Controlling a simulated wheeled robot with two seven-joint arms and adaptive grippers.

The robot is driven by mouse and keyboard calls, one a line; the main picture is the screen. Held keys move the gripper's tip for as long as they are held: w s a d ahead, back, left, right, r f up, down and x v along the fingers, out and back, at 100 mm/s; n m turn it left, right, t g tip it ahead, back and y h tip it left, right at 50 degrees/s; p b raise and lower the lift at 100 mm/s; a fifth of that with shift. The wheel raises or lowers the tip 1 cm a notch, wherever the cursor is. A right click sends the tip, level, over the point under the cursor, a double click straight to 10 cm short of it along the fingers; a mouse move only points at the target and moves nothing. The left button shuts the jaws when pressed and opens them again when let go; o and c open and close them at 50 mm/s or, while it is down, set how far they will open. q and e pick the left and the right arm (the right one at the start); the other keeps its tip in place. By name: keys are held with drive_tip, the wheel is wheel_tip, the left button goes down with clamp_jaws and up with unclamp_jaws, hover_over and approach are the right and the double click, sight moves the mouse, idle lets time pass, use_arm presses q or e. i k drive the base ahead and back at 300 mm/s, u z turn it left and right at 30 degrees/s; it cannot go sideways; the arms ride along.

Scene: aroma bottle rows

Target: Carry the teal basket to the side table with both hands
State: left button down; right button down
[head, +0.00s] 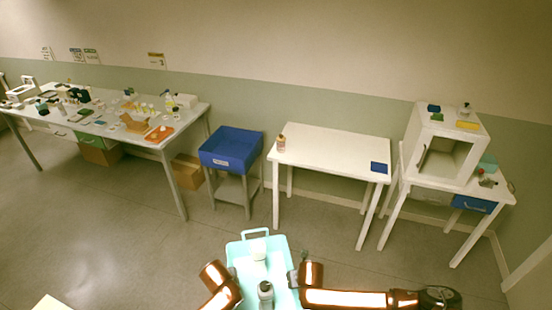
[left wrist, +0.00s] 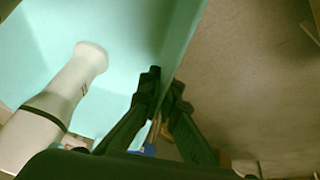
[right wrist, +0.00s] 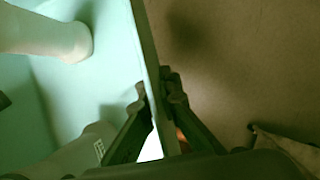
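The teal basket (head: 277,249) is in front of me at the bottom of the head view, over open floor. It holds a white bottle (head: 259,250) and a grey-capped bottle (head: 265,292). My left gripper (left wrist: 163,85) is shut on one side wall of the basket. My right gripper (right wrist: 157,90) is shut on the opposite wall, with one finger inside and one outside.
A blue bin on a stand (head: 230,150) is left of the white table. A long cluttered table (head: 150,148) is farther left. A white table with a box cabinet (head: 440,145) is at right. Grey floor (head: 130,230) between is clear.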

sight(332, 147)
drive_tip(key=z, duration=0.2)
drive_tip(key=i, duration=2.15)
drive_tip(key=z, duration=0.6)
drive_tip(key=i, duration=1.5)
drive_tip(key=z, duration=0.2)
